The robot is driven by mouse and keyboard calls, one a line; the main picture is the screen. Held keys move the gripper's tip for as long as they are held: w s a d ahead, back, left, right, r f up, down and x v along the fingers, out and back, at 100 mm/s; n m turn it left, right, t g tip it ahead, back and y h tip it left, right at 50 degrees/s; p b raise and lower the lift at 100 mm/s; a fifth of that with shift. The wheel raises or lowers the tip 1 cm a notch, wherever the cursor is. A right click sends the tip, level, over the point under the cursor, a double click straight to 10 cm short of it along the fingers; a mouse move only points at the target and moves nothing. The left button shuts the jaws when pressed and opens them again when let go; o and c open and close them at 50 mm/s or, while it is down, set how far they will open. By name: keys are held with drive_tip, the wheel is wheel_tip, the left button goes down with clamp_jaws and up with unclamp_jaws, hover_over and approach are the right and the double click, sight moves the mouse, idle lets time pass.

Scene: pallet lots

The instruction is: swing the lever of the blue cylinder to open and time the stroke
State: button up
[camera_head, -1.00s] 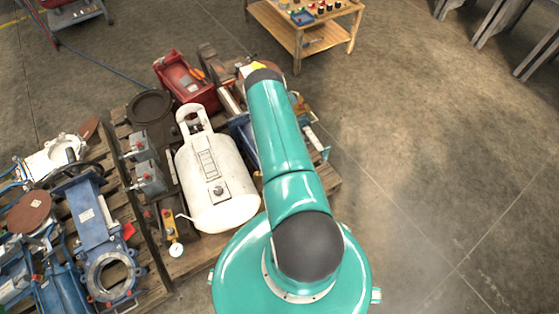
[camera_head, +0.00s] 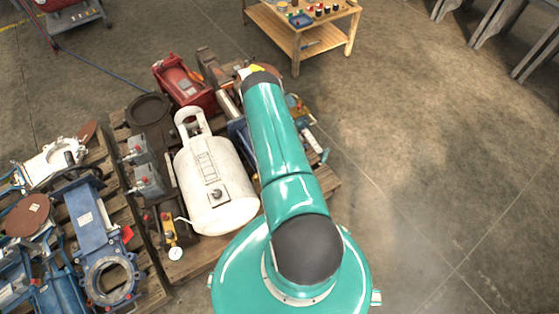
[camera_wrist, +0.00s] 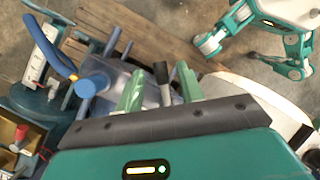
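In the wrist view my gripper (camera_wrist: 160,88) has two green fingers standing apart. A lever with a dark grip (camera_wrist: 161,72) and a grey stem shows between them; I cannot tell whether either finger touches it. The blue cylinder (camera_wrist: 103,75), with blue rods, lies just left of and behind the fingers, partly hidden by the left finger and the dark gripper bar. In the head view my teal arm hides the gripper and the lever. Only a blue part (camera_head: 237,130), likely of the cylinder, shows left of the arm.
Blue valves (camera_head: 88,220) crowd the pallet at left. A wooden table (camera_head: 301,42) stands behind.

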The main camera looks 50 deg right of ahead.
drive_tip(key=shift+r, duration=0.1)
drive_tip(key=v, duration=1.3)
drive_tip(key=shift+w+r, duration=0.15)
drive_tip(key=shift+r, duration=0.15)
idle(2.4)
